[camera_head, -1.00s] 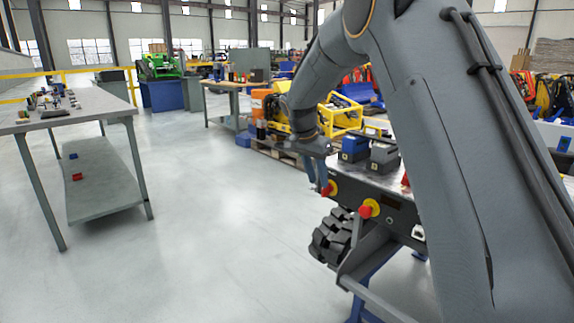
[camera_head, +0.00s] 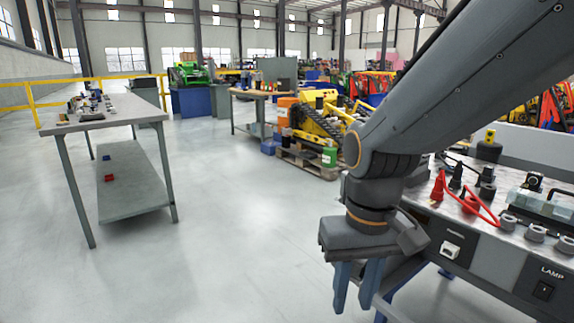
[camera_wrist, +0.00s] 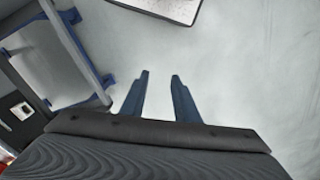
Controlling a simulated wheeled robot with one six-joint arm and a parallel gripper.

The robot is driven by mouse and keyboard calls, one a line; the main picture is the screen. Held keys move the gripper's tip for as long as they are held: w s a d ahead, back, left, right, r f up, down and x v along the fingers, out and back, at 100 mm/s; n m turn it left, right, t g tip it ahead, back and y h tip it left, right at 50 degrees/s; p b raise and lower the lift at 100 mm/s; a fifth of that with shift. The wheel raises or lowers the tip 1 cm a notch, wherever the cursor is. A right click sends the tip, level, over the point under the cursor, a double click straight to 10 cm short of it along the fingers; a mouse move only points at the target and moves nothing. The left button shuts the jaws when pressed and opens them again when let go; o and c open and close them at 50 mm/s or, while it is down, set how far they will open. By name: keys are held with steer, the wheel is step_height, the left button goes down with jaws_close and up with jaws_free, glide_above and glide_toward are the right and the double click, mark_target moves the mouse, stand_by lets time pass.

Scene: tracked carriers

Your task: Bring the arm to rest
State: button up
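My gripper (camera_head: 352,305) hangs in front of the bench on the right, with its two blue fingers pointing down. The fingers stand apart with nothing between them. In the wrist view the gripper (camera_wrist: 160,76) also shows open and empty over the pale floor. My arm reaches in from the upper right and bends down at the wrist. It hides part of the bench behind it.
The bench (camera_head: 477,238) close on the right carries red and black connectors, a cable and a lamp switch panel. A grey table (camera_head: 122,112) with a lower shelf stands at left. A pallet with yellow machinery (camera_head: 318,122) is behind. The floor between is clear.

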steer(key=s+d+r+m+p, duration=0.1)
steer(key=s+d+r+p, duration=0.2)
steer(key=d+r+p, duration=0.4)
steer(key=d+p, duration=0.1)
steer(key=p, duration=0.8)
steer(key=shift+s+d+r+m, duration=0.2)
steer(key=shift+s+r+m, duration=0.05)
steer(key=shift+m, duration=0.15)
stand_by(2.4)
